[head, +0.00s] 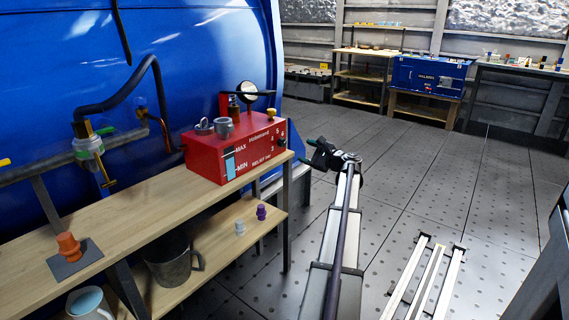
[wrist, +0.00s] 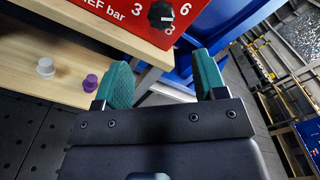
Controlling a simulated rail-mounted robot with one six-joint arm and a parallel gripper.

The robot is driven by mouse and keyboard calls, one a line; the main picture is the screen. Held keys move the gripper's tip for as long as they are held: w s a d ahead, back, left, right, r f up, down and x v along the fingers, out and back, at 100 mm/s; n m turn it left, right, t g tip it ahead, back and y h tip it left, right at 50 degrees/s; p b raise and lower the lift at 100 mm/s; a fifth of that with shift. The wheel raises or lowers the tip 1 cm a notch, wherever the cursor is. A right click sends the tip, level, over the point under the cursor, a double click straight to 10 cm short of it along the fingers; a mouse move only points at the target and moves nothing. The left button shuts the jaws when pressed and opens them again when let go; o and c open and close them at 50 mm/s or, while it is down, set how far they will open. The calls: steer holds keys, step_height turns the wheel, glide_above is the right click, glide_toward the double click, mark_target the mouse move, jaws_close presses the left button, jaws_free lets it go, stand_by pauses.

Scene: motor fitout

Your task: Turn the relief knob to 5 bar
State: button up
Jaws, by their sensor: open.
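The red hydraulic unit (head: 215,155) stands on the wooden bench, with MAX and MIN marks and relief lettering on its front. Its relief knob (wrist: 161,14) is black and round, at the top of the wrist view, with white numbers around it, including 3 and 6. A white mark shows on the knob, but its exact reading is too small to tell. My gripper (head: 313,154) is open and empty, off the right end of the unit. In the wrist view its two teal fingers (wrist: 161,76) are apart, below the knob and not touching it.
The bench (head: 150,205) has a lower shelf with a purple knob (head: 261,212), a white knob (head: 240,227) and a metal jug (head: 172,262). An orange part (head: 69,246) sits on the bench top. A blue tank (head: 190,60) rises behind.

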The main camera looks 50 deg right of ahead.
mark_target(284, 143)
steer(key=w, duration=1.1)
steer(key=shift+r, duration=0.25)
steer(key=shift+c, duration=0.2)
steer(key=shift+s, duration=0.1)
steer(key=c, duration=0.9)
